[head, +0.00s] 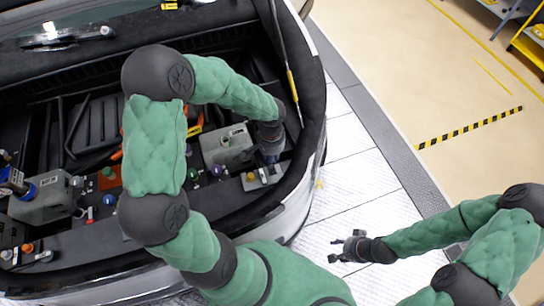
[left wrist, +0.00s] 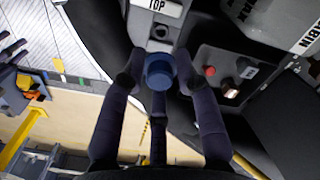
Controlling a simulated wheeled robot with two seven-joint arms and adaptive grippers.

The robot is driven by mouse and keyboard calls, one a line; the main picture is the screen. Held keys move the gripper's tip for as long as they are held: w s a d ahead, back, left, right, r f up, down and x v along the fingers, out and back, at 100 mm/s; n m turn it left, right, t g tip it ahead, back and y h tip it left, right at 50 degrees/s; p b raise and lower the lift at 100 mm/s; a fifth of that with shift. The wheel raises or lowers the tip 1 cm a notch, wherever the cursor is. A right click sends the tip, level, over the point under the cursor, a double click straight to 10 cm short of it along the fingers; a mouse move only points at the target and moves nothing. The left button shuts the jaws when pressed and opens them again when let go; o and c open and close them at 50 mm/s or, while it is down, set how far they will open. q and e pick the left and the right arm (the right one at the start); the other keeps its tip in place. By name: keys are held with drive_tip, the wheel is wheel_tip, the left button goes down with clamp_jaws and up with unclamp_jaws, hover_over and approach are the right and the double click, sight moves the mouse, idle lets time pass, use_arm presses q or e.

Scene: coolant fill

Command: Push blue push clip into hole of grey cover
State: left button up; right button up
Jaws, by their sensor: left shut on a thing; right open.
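A blue push clip (left wrist: 159,71) with a round head is held between the dark fingers of my left gripper (left wrist: 160,80) in the left wrist view. A grey part (left wrist: 160,42) marked "TOP", which looks like the grey cover, lies just beyond the clip. It has a small dark opening near the label; the clip looks apart from it, but the depth is hard to judge. In the head view my left gripper (head: 271,152) is over the right side of the engine bay, its fingertips and the clip not clear. My right gripper (head: 350,246) is open and empty over the white floor.
In the head view a grey box (head: 228,146) stands left of my left gripper, and another grey box (head: 45,196) is at far left. Several coloured knobs line the bay's front edge. The white floor (head: 350,170) on the right is clear.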

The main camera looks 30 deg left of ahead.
sight(271, 173)
use_arm(q)
drive_tip(key=shift+w, duration=0.1)
drive_tip(key=shift+f+b, duration=2.65)
drive_tip(key=shift+f, duration=0.3)
drive_tip(key=shift+b, duration=0.3)
drive_tip(key=shift+f+b, duration=0.8)
drive_tip(key=shift+f, duration=0.1)
drive_tip(key=shift+r, duration=0.1)
drive_tip(key=shift+r+p, duration=0.45)
drive_tip(key=shift+r, duration=0.1)
idle(1.9)
drive_tip(key=shift+f+b, duration=0.7)
drive_tip(key=shift+b, duration=0.15)
drive_tip(key=o, duration=0.8)
